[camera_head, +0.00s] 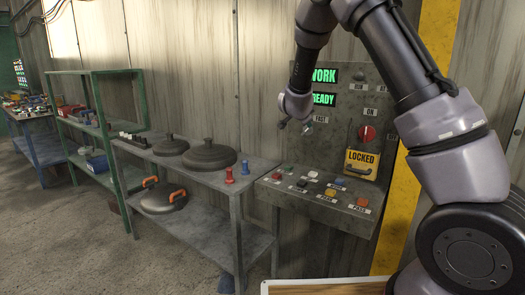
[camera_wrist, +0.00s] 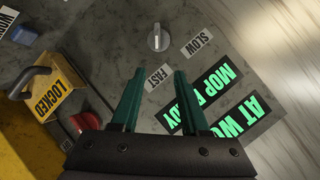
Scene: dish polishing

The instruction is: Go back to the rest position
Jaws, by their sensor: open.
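My gripper (camera_wrist: 155,85) is open and empty in the wrist view, its two green fingers spread apart in front of the control panel. A grey rotary knob (camera_wrist: 158,38) lies just beyond the fingertips, between labels SLOW and FAST, and I see no contact. In the head view my gripper (camera_head: 296,122) hangs in front of the upright panel (camera_head: 352,100), small and partly hidden by my wrist. The green displays read WORK and READY, partly covered by my arm.
A yellow LOCKED padlock (camera_head: 361,163) and a red knob (camera_head: 367,133) are on the panel's right. A sloped console (camera_head: 310,205) with several coloured buttons juts out below. A grey table (camera_head: 215,172) with dark round lids stands left. A wooden edge (camera_head: 325,287) is at the bottom.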

